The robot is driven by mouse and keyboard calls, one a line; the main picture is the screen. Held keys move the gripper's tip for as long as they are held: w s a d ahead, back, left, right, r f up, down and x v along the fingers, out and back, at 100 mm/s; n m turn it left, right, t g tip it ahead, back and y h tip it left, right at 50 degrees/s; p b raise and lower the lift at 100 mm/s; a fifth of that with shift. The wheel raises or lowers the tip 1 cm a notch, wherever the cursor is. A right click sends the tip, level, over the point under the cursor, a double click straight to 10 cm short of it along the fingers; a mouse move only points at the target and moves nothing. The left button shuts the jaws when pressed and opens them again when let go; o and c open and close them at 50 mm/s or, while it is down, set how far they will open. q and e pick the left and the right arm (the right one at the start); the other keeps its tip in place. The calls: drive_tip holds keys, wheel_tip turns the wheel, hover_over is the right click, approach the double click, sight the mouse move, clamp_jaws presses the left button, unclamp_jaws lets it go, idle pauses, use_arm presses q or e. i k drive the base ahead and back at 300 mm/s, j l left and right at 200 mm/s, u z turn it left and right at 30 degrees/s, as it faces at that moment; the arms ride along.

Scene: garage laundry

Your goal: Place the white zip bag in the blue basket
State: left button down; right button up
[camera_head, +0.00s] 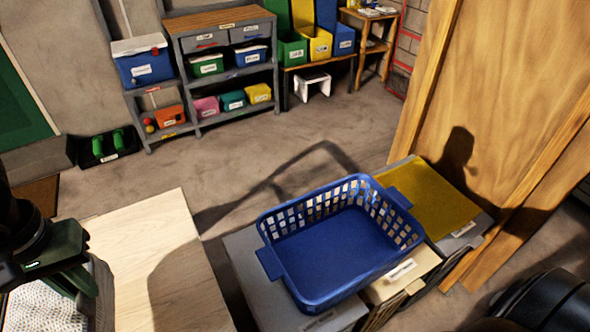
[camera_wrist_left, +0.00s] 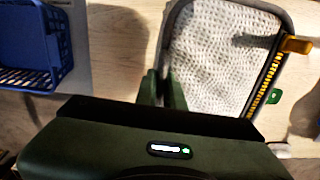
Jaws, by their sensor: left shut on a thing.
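The white zip bag (camera_wrist_left: 220,60) has a quilted white face, a dark border and a yellow zip with an orange tab. Its white face also shows at the lower left of the head view (camera_head: 45,308), over the pale wooden top. My left gripper (camera_head: 84,278) is shut on the bag's edge; its fingers show in the left wrist view (camera_wrist_left: 163,88). The blue basket (camera_head: 345,245) stands empty and upright to the right of the gripper. It also shows at the left of the left wrist view (camera_wrist_left: 35,45). My right gripper is not in view.
The basket stands on a grey unit (camera_head: 248,275) beside a yellow panel (camera_head: 432,195). A pale wooden top (camera_head: 150,245) lies left of it, with a gap between. Tall wooden boards (camera_head: 500,90) rise at right. Shelves with bins (camera_head: 225,70) stand at the back.

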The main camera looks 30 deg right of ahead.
sight(334, 254)
drive_tip(key=l+z, duration=0.1)
drive_tip(key=l, duration=0.35)
drive_tip(key=i+l, duration=0.1)
drive_tip(key=l, duration=0.4)
drive_tip(key=l+z, duration=0.15)
drive_tip(key=l, duration=0.3)
drive_tip(key=i+l, duration=0.15)
drive_tip(key=l, duration=0.3)
drive_tip(key=i+l+z, duration=0.15)
drive_tip(key=l, duration=0.8)
drive_tip(key=z, duration=0.05)
